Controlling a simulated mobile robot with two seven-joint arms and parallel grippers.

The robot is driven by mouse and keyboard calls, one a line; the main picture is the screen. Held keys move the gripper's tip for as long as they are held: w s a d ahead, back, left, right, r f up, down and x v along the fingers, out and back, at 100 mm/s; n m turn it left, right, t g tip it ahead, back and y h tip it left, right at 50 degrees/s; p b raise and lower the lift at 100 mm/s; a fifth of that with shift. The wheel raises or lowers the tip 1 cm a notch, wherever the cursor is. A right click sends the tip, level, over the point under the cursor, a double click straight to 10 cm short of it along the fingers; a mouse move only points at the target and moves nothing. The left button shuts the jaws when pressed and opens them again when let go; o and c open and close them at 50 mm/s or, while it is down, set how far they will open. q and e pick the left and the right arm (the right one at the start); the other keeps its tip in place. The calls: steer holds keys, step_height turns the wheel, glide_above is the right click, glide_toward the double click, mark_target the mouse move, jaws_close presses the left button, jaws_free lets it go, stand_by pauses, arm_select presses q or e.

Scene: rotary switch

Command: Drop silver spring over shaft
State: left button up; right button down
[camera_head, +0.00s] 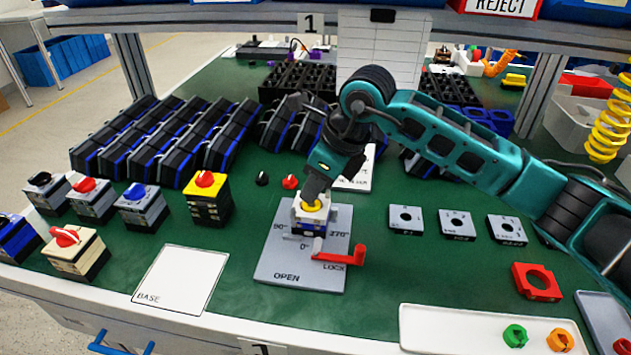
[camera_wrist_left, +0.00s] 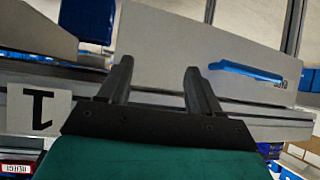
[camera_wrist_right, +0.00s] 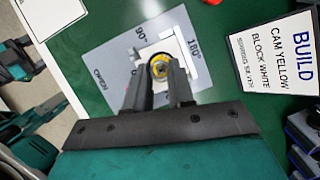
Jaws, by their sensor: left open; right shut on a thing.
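My right gripper (camera_head: 314,192) points down over the white block (camera_head: 299,216) on the grey fixture plate (camera_head: 275,266), at the yellow cam (camera_head: 312,207). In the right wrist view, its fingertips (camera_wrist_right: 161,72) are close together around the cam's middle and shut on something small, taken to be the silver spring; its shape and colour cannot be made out. The shaft is hidden or too small to tell; a dark round centre shows inside the yellow ring. My left gripper (camera_wrist_left: 157,78) is open and empty in the left wrist view, facing the bench front; it is out of the head view.
A red lever (camera_head: 342,255) stands at the plate's front right. A build card (camera_wrist_right: 275,50) reads cam yellow, block white. Grey square plates (camera_head: 457,224) lie right, a white BASE sheet (camera_head: 180,280) left. Switch units (camera_head: 207,198) stand left; a white tray (camera_head: 450,325) lies front right.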

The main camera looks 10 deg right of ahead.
steer(key=c, duration=0.9)
jaws_free()
